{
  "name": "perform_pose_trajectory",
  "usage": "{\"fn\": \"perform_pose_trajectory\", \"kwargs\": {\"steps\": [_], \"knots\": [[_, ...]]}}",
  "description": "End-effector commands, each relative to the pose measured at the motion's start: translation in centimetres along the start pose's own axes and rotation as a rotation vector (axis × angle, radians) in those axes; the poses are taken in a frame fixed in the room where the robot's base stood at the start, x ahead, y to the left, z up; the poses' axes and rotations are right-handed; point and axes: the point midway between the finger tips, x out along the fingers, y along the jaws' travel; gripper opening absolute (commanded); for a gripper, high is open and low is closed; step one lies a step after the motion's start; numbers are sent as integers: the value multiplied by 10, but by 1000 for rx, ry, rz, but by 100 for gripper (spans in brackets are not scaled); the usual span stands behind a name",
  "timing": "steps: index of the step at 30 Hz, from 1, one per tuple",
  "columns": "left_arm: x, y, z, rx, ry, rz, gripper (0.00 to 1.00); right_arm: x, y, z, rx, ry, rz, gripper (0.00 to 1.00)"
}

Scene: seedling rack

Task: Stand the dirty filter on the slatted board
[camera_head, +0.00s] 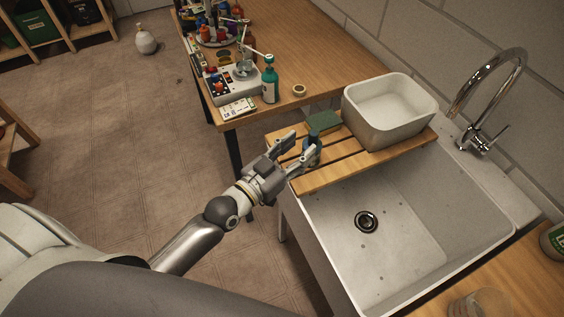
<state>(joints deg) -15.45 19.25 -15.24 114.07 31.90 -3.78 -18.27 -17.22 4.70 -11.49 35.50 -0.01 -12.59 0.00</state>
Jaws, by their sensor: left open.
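The slatted board (336,172) lies across the left end of the sink. A small dark blue-green upright piece, which looks like the filter (314,138), stands on the board's left part. My left gripper (301,146) is open at the board's left edge, with its fingertips close around or beside this piece. The near finger partly covers its lower part, and I cannot tell whether they touch. My right gripper is not in view.
A white tub (376,128) stands on the board's right part, and a green sponge (324,121) is at its back edge. The sink basin (405,215) is empty. The faucet (487,100) is at the right. A teal bottle (269,84) stands on the wooden table (310,60) behind.

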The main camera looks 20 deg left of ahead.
Motion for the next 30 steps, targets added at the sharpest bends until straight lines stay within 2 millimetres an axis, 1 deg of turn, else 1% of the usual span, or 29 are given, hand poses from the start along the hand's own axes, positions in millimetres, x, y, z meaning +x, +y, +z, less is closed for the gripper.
{"fn": "perform_pose_trajectory", "kwargs": {"steps": [1,3,6,9,14,21,23,26,29,30], "knots": [[-12,0,3,1,-3,0,43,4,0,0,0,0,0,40],[-24,0,3,0,-1,0,43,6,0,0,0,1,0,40],[-39,0,3,1,-2,0,43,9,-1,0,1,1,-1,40],[-50,0,2,1,-1,-1,43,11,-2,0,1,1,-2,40],[-57,0,0,0,1,0,43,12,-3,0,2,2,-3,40],[-58,0,0,0,1,-1,43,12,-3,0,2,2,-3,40],[-58,-2,5,0,-8,-4,43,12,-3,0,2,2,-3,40],[-57,-9,35,0,-65,-24,43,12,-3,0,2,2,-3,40],[-60,-21,91,-2,-173,-59,43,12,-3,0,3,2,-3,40],[-64,-26,118,-3,-224,-75,43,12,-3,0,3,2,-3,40]]}}
